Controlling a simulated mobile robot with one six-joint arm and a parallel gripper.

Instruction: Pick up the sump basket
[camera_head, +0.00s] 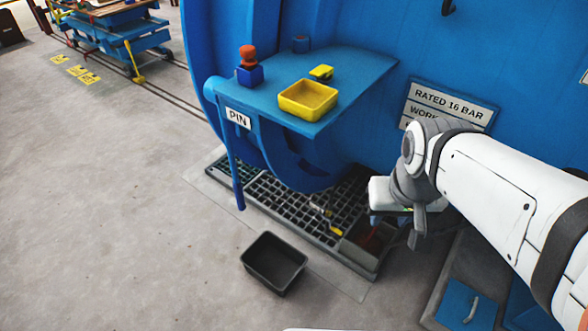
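A grey box-like well or basket (358,250) sits at the right end of the floor grating, with something dark red inside; I take it as the likely sump basket, but cannot be sure. A black open-topped bin (273,262) stands on the floor in front of the grating. My gripper (404,234) points down just to the right of the grey well, close to its edge. The wrist and arm hide much of it, so its finger opening and any contact with the well cannot be made out.
A yellow-tipped item (335,230) lies on the grating.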

